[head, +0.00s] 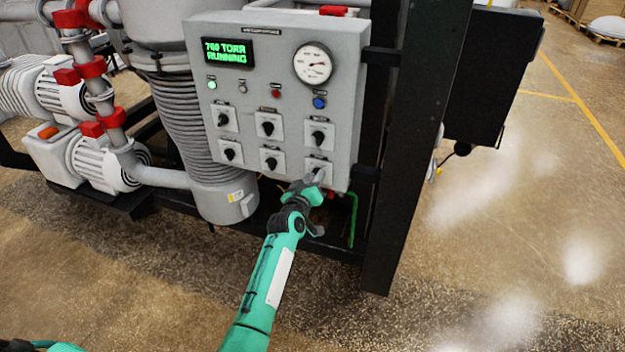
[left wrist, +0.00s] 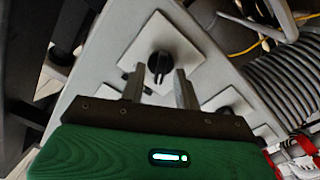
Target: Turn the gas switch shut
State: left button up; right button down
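The grey control panel (head: 273,85) carries two rows of black rotary switches on pale square plates. The switch labels are too small to read, so I cannot tell by name which is the gas switch. My left gripper (head: 315,178) is at the bottom right switch (head: 318,164) and partly covers it. In the left wrist view, a black knob (left wrist: 160,66) lies between the two fingertips of this gripper (left wrist: 159,75), with a visible gap on each side. The gripper is open. My right gripper is not in view.
The panel display (head: 228,52) reads "760 TORR RUNNING". A gauge (head: 313,64) and small coloured buttons sit above the switches. Neighbouring switches (head: 272,163) are close by on the left. A black frame post (head: 415,140) stands right of the panel. Open floor lies farther right.

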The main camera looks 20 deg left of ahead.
pick_arm(q)
jog(key=shift+s, duration=0.1)
jog(key=s+b, duration=0.3)
jog(key=s, duration=1)
jog(key=shift+s+a, duration=0.25)
jog(key=shift+s, duration=0.05)
